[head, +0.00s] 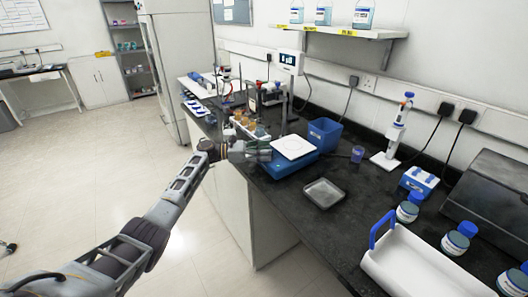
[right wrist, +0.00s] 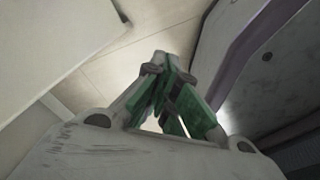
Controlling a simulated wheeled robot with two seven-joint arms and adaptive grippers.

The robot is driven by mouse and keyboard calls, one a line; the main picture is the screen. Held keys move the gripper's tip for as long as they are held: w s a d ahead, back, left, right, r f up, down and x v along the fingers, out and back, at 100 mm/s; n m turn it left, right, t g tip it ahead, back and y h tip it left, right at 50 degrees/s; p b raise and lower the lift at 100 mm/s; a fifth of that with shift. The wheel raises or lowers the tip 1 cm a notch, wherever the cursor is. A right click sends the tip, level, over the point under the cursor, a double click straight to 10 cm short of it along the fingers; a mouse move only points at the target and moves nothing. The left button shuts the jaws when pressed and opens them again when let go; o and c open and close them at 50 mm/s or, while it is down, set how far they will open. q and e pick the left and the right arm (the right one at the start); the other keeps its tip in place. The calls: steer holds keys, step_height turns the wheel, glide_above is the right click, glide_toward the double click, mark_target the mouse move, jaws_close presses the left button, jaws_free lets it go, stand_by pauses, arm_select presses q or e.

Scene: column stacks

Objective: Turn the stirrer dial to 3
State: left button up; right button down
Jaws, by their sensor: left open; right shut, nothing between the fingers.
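The stirrer (head: 294,156) is a blue unit with a white square top plate, standing near the front edge of the black bench. Its dial cannot be made out; the front of the stirrer is partly behind my left gripper. My left gripper (head: 265,152) is open at the left front side of the stirrer; whether it touches the unit or the dial cannot be told. My right gripper (right wrist: 168,85) is shut and empty in the right wrist view, above the floor. It does not show in the head view.
A metal tray (head: 324,193) lies right of the stirrer, and a blue bin (head: 324,133) stands behind it. Amber bottles (head: 243,121) and a stand are close behind my left gripper. A white carrier (head: 420,266) with a blue handle and several jars fill the near right.

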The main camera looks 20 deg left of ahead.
arm_select(q)
steer(key=shift+s+a, duration=0.15)
steer(key=shift+a, duration=0.45)
steer(key=v, duration=1)
steer(key=shift+s+a, duration=0.2)
steer(key=shift+a, duration=0.15)
arm_select(e)
steer(key=shift+w+a, duration=0.15)
steer(key=shift+a, duration=0.2)
steer(key=shift+a, duration=0.15)
